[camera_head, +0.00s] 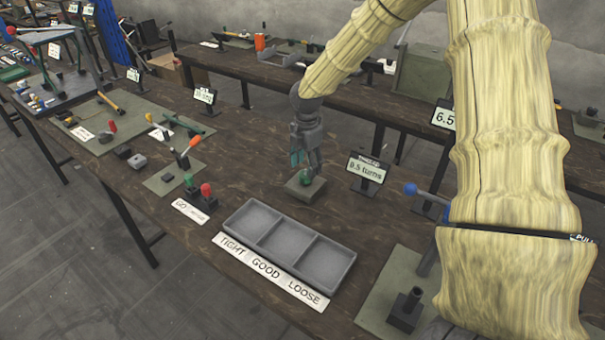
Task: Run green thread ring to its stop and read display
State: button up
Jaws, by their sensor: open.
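The green thread ring (305,178) sits on a small grey-green block (302,190) on the dark wooden bench. My gripper (305,164) points down right above the ring, its fingers open and close around or beside it. I cannot tell whether the fingers touch the ring. The display (367,168) stands upright just right of the block. It reads what looks like "0.5 turns" in green-tinted text, and its smaller top line is too small to read surely.
A grey three-compartment tray (288,238) labelled TIGHT, GOOD, LOOSE lies in front of the block. Red and green knobs (207,191) stand at left on the bench. A blue-knobbed lever (411,189) stands at right. Bare bench lies between block and tray.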

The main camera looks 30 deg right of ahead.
aim_at(305, 175)
jog(key=shift+f+p, duration=0.3)
jog(key=shift+f, duration=1.7)
jog(key=shift+f, duration=0.1)
jog(key=c, duration=1)
jog(key=shift+a, duration=0.25)
jog(key=shift+d, duration=0.1)
